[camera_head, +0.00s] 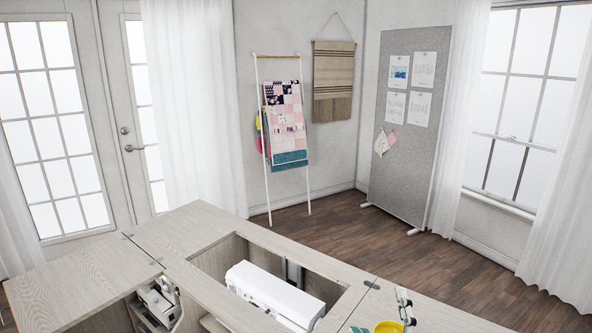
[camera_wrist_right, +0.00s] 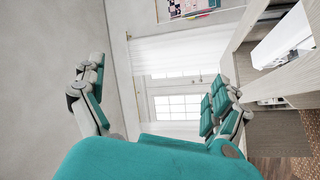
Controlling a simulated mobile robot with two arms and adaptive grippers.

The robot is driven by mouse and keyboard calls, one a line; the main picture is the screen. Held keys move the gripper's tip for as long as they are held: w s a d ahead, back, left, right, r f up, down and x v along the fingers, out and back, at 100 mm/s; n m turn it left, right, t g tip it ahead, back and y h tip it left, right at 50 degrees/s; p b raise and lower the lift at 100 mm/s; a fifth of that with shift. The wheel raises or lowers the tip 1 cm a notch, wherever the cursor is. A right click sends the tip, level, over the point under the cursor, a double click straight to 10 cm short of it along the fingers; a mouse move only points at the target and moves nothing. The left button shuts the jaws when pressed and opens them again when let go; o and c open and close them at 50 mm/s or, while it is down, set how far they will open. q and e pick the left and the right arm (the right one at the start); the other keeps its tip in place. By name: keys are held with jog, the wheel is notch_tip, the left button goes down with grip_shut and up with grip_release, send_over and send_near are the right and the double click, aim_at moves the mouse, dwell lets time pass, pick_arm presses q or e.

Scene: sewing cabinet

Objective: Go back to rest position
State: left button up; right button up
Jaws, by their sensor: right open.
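My right gripper (camera_wrist_right: 155,78) is open and empty in the right wrist view, its teal-padded grey fingers spread apart. In the head view only small teal and grey parts show at the bottom edge, right of centre, and most of the hand is cut off. The fingers are clear of the pale wood sewing cabinet (camera_head: 85,283), whose edge also shows on the right in the right wrist view (camera_wrist_right: 243,60). My left gripper is not in view.
A white sewing machine (camera_head: 272,290) sits in the cabinet's opening. A small machine (camera_head: 157,303) is in the lower compartment. A yellow thing (camera_head: 388,327) is at the bottom edge. Behind stand a quilt ladder (camera_head: 262,165) and grey pinboard (camera_head: 397,170); wooden floor (camera_head: 335,220) is clear between.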

jog(key=s+d+f+m+g+h, duration=0.25)
jog(key=s+f+m+g, duration=0.2)
jog(key=f, duration=0.25)
jog(key=s+d+f+m+g+h, duration=0.2)
jog(key=s+d+f+m+g, duration=0.25)
jog(key=f, duration=0.35)
jog(key=s+a+f+m+g+y, duration=0.15)
jog(key=s+f+g, duration=0.25)
jog(key=s, duration=0.4)
jog(key=s+f+m+g, duration=0.2)
jog(key=s+f+g, duration=0.15)
jog(key=s, duration=0.45)
jog(key=s+f+g, duration=0.1)
jog(key=s+f, duration=0.2)
jog(key=f, duration=2.6)
jog(key=s+d+f+g, duration=0.1)
jog(key=s+d+f, duration=0.1)
jog(key=s+f, duration=1.2)
jog(key=shift+s+d+f+n+b, duration=0.25)
jog(key=shift+s+f+n+b, duration=0.15)
jog(key=shift+s, duration=0.6)
